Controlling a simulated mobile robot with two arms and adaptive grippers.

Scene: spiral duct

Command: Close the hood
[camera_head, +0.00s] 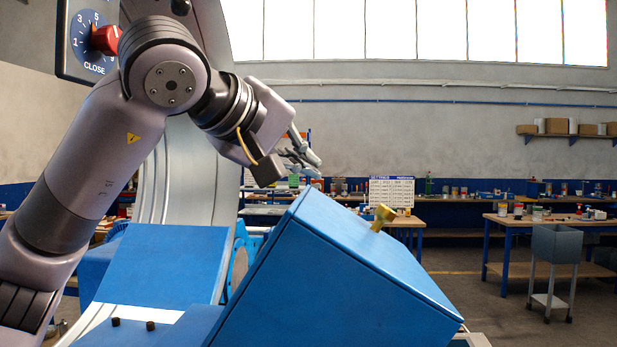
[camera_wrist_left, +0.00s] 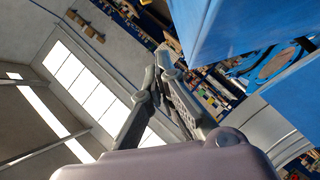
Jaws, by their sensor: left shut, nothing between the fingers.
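The blue hood (camera_head: 340,265) is a large box-like cover with a yellow knob (camera_head: 382,216) on its sloping top face. It stands tilted in the lower middle of the head view, beside the blue machine body (camera_head: 165,262). My left gripper (camera_head: 312,160) is above and behind the hood's upper edge, shut and empty. In the left wrist view its fingertips (camera_wrist_left: 166,58) meet close to a blue panel (camera_wrist_left: 240,25) at the upper right. I cannot tell whether they touch it. My right gripper is in neither view.
A dial panel marked CLOSE with a red knob (camera_head: 106,39) is at the upper left, close to my left arm. A large pale metal ring (camera_head: 185,190) stands behind the arm. Workbenches (camera_head: 545,222) and a grey cart (camera_head: 557,245) are farther back, with open floor between.

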